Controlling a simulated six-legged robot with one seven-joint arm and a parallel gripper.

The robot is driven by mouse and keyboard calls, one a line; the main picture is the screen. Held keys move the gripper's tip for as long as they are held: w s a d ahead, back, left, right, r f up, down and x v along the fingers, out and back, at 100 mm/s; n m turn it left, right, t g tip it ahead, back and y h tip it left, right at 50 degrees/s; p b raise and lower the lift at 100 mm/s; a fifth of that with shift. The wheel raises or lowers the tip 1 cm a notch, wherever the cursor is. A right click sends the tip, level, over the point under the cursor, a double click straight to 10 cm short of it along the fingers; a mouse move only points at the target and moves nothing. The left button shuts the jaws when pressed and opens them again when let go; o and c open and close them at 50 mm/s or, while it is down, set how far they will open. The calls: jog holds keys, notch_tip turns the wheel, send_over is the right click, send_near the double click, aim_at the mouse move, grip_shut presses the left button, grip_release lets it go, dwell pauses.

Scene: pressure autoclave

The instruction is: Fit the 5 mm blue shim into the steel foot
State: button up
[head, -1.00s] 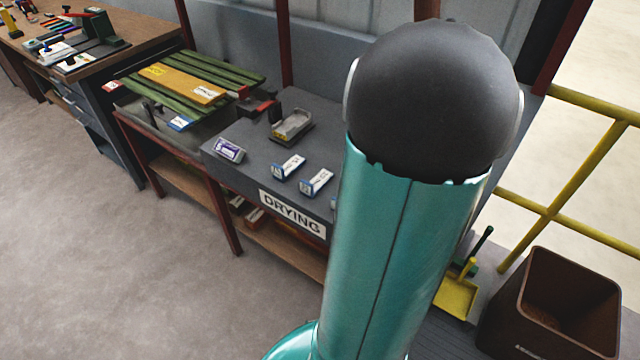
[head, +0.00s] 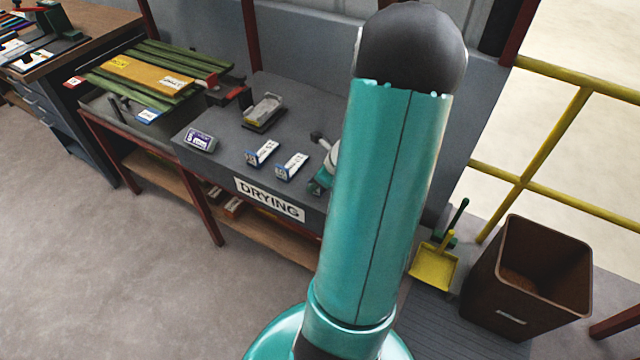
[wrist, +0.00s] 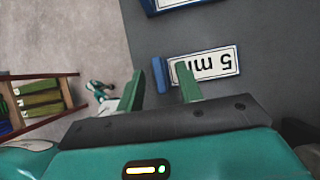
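The 5 mm blue shim (wrist: 158,75) shows in the wrist view as a blue piece with a white "5 mm" label, upside down there. In the head view my gripper (head: 320,178) is mostly hidden behind my arm, right of two blue-and-white labelled pieces (head: 262,152) (head: 291,165). Their print is too small to read there. A grey metal piece, apparently the steel foot (head: 264,108), sits in a dark holder farther back.
A purple-and-white box (head: 200,138) stands on the bench's left. The bench front carries a DRYING sign (head: 269,199). Green slats with a yellow board (head: 148,75) lie farther left. A brown bin (head: 528,280) and yellow dustpan (head: 434,268) stand right.

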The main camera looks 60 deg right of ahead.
jog(key=shift+x, duration=0.9)
jog(key=shift+r, duration=0.1)
jog(key=shift+c, duration=0.5)
grip_shut()
jog(key=shift+r, duration=0.15)
